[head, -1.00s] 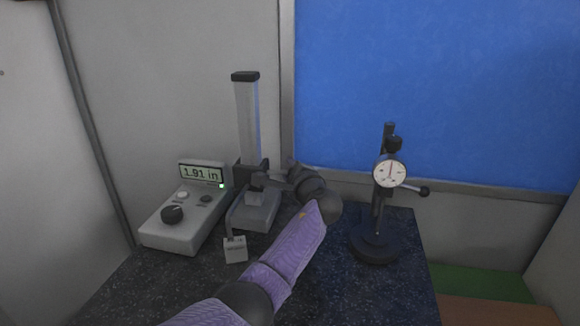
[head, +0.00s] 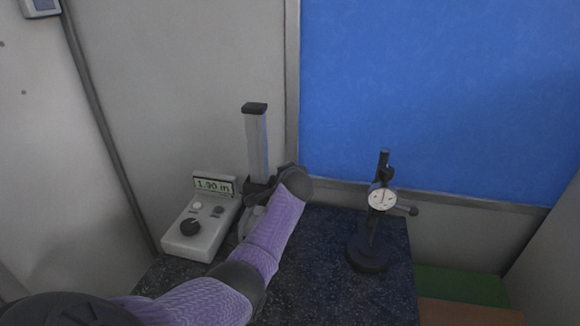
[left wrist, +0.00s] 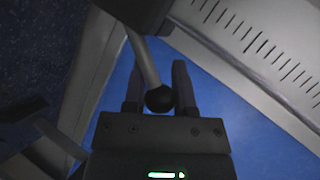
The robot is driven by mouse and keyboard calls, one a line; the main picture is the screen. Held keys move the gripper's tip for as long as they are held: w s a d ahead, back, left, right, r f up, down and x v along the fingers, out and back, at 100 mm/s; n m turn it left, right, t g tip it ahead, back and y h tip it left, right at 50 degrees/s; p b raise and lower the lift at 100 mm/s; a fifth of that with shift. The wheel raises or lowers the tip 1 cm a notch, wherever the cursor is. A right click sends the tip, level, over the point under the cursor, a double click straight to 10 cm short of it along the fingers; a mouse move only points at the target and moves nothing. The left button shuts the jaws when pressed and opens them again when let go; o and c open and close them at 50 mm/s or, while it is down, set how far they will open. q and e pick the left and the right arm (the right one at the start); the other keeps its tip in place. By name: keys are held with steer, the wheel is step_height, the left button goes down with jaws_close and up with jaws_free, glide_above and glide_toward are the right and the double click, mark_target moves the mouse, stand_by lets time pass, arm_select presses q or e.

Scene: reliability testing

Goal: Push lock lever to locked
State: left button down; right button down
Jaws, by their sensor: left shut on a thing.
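The lock lever (left wrist: 147,62) is a grey rod ending in a black ball knob (left wrist: 160,98). In the left wrist view it runs between the two dark fingers of my left gripper (left wrist: 157,72), which is shut on it. In the head view my purple left arm reaches the height gauge, whose upright column (head: 257,145) stands at the back of the dark table. My wrist covers the lever and most of the gauge's carriage there. My right gripper is not in view.
A grey control box (head: 201,232) with a display and knob stands left of the gauge. A black dial indicator stand (head: 367,252) with a side arm stands to the right. The dark speckled tabletop (head: 310,275) between is clear. A wall and blue panel (head: 430,90) are behind.

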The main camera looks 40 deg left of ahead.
arm_select(q)
steer(key=shift+s+a+r+n+h+p, duration=0.15)
steer(key=shift+a+n+h+p, duration=0.15)
steer(key=shift+p, duration=0.2)
steer(key=c, duration=0.8)
jaws_free()
steer(key=o, duration=0.4)
steer(key=shift+s+a, duration=0.15)
steer(key=shift+s, duration=0.05)
steer(key=shift+w, duration=0.1)
steer(key=p+v, duration=0.2)
steer(key=v, duration=0.8)
